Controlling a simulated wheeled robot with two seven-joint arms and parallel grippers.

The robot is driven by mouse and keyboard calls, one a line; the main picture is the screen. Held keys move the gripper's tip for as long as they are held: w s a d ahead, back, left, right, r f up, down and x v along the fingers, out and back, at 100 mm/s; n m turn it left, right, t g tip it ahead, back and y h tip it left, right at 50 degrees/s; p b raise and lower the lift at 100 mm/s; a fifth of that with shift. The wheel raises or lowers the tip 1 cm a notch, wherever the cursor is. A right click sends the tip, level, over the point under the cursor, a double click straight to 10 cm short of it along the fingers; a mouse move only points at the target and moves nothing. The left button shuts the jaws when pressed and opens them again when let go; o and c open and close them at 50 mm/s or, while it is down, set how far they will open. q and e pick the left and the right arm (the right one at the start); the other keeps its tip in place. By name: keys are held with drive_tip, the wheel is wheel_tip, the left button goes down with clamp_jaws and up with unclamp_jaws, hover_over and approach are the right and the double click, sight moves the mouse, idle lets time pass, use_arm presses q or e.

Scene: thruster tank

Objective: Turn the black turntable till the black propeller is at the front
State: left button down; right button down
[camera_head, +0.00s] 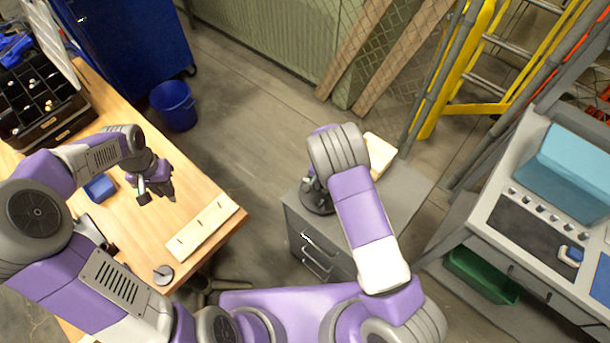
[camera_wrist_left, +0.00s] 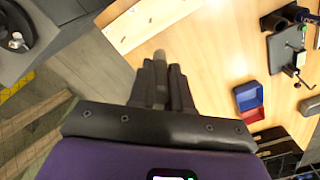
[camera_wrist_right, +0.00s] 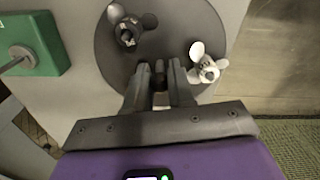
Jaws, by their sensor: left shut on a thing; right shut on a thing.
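The black turntable (camera_wrist_right: 112,62) is a dark round disc on the grey cabinet. It also shows in the head view (camera_head: 318,205), partly behind my right arm, and at the edge of the left wrist view (camera_wrist_left: 30,15). The black propeller (camera_wrist_right: 128,30) is on its upper left part in the right wrist view. A white propeller (camera_wrist_right: 208,68) is on its right. My right gripper (camera_wrist_right: 159,72) is shut on a small dark peg at the disc, mostly hidden between the fingers. My left gripper (camera_head: 156,193) is over the wooden table, shut on a grey rod (camera_wrist_left: 160,65).
The wooden table (camera_head: 130,215) holds a pale board (camera_head: 202,228), a blue tray (camera_head: 100,187) and a dark organiser (camera_head: 45,130). Floor lies between table and cabinet.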

use_arm(q)
drive_tip(key=shift+r, duration=0.15)
use_arm(e)
drive_tip(key=m, duration=0.3)
use_arm(q)
drive_tip(key=shift+r+p, duration=0.2)
drive_tip(key=shift+p, duration=0.1)
use_arm(e)
drive_tip(key=shift+m, duration=1.7)
use_arm(q)
drive_tip(key=shift+r+p, duration=0.3)
use_arm(e)
drive_tip(key=m, duration=0.2)
drive_tip(key=shift+m, duration=0.7)
